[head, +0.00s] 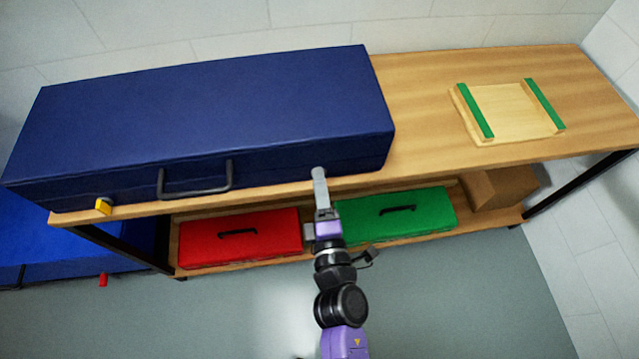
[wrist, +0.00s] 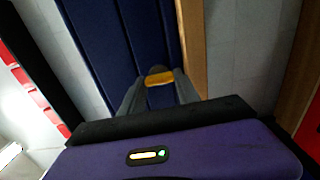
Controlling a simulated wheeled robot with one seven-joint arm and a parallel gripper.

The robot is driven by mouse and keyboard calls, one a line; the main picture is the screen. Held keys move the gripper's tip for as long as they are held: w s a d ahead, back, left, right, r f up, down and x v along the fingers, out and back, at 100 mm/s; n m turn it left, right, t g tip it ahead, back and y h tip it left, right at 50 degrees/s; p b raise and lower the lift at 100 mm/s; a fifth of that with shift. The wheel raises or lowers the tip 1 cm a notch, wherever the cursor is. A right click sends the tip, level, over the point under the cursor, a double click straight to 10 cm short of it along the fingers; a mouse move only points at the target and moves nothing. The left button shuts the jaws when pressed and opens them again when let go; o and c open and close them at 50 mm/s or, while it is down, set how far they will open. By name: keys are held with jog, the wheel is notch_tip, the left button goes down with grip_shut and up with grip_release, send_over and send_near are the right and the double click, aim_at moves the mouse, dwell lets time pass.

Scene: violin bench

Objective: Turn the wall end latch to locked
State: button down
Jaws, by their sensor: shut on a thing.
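A long dark blue case (head: 210,110) lies closed on the wooden bench, with a black handle (head: 195,180) on its front. My gripper (head: 319,182) reaches up to the case front right of the handle. In the wrist view my gripper (wrist: 158,95) is shut on a yellow latch (wrist: 160,78), which lies crosswise between the grey fingers. My fingers hide this latch in the head view, so its exact angle is hard to tell. Another yellow latch (head: 104,206) shows near the left end of the case front.
A wooden tray with green strips (head: 508,112) lies on the bench at right. Below, the shelf holds a red case (head: 240,250), a green case (head: 420,218) and a brown box (head: 500,188). Another blue case (head: 60,230) is at far left. Open grey floor lies in front.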

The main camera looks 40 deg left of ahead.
jog(key=shift+f, duration=0.1)
jog(key=c, duration=0.9)
grip_release()
